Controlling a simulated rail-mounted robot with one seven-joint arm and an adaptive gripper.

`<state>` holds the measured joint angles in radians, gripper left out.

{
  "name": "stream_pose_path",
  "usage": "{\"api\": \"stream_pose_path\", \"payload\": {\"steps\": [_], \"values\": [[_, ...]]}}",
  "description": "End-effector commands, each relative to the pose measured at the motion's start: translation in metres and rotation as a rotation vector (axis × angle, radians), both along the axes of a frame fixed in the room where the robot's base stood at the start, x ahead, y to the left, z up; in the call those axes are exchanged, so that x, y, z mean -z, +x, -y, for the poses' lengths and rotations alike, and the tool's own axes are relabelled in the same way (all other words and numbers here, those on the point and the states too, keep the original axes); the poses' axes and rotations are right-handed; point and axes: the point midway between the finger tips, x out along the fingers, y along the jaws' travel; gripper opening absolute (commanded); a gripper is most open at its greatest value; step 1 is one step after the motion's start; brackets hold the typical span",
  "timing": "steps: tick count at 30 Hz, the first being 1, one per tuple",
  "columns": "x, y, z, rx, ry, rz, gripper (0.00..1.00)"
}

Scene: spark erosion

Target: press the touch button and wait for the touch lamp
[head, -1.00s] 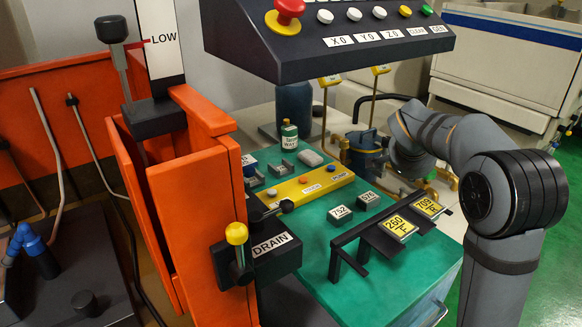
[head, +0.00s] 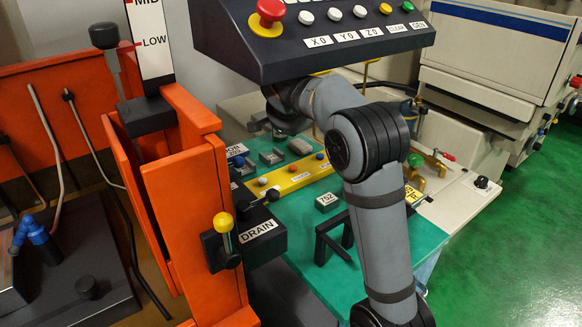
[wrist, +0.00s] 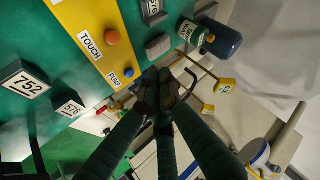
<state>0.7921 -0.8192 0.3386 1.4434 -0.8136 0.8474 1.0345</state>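The touch button is an orange round button (wrist: 112,38) next to the TOUCH label (wrist: 90,45) on a yellow panel (wrist: 75,14) in the wrist view. The same panel shows in the head view (head: 297,179), with the orange button (head: 293,168) between a white and a blue one. The blue button (wrist: 129,73) beside the PUMP label is nearer my gripper (wrist: 165,76). My gripper's fingers look closed together and empty, to the lower right of the orange button in the wrist view. In the head view its fingertips cannot be made out. I cannot identify the touch lamp.
A dark console (head: 325,45) with a red stop button overhangs the green table (head: 310,265). An orange tank and DRAIN lever (head: 223,222) are left.

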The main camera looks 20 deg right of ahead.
Motion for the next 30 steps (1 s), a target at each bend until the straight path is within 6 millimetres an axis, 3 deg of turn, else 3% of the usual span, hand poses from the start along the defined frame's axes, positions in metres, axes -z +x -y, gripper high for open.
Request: {"api": "stream_pose_path", "payload": {"steps": [8,21,30], "values": [[0.012,0.000,-0.001,-0.002,-0.001,-0.001,0.00],[0.073,0.000,-0.001,-0.001,0.000,0.001,0.00],[0.088,0.000,0.000,0.001,0.001,0.000,0.00]]}}
